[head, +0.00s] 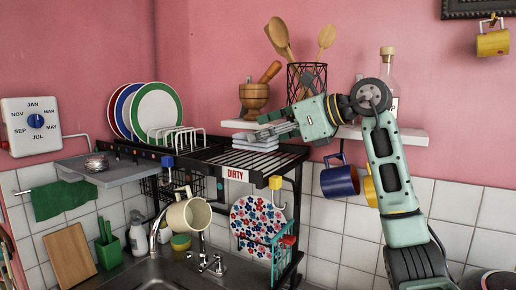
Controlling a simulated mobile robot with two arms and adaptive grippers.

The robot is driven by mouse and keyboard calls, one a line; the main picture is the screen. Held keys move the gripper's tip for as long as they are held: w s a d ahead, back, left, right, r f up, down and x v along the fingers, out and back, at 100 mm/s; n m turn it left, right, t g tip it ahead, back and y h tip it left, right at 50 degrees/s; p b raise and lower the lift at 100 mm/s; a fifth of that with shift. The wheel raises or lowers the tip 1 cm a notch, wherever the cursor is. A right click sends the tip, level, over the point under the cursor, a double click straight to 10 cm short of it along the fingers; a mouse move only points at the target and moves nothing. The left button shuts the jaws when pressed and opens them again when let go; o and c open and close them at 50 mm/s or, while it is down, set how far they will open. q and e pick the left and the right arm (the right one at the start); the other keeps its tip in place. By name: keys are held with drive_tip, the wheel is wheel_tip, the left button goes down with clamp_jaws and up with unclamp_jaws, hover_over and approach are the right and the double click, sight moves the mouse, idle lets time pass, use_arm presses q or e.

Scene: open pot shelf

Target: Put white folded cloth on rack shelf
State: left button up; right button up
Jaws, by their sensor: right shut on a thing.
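The black rack shelf (222,156) with open slats stands over the sink. A pale, layered stack that looks like the white folded cloth (284,147) is at the right back part of the rack. My right gripper (262,134) reaches in from the right and is shut on the cloth, its fingers pointing left. The cloth is low over the slats; I cannot tell whether it rests on them. The fingers hide part of it. My left gripper is not in view.
Several plates (155,108) stand upright on the rack's left. A white wall shelf (405,134) behind carries a wooden mortar (254,98), a wire utensil holder (306,78) and a bottle (388,68). A blue mug (339,181) hangs below. Rack slats in front of the cloth are bare.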

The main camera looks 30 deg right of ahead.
sight(260, 150)
drive_tip(key=shift+w+a+f, duration=0.15)
drive_tip(key=shift+w+f, duration=0.65)
drive_tip(key=shift+w, duration=0.15)
wheel_tip(260, 150, down, 3)
drive_tip(key=shift+p, duration=0.4)
drive_tip(key=shift+f, duration=0.25)
drive_tip(key=shift+s, duration=0.1)
drive_tip(key=o, duration=1.2)
drive_tip(key=shift+f, duration=0.1)
drive_tip(key=o, duration=0.3)
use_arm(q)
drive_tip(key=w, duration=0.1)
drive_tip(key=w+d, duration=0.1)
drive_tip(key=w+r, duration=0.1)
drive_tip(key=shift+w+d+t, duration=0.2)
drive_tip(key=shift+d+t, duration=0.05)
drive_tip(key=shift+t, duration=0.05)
use_arm(e)
drive_tip(key=shift+o, duration=0.3)
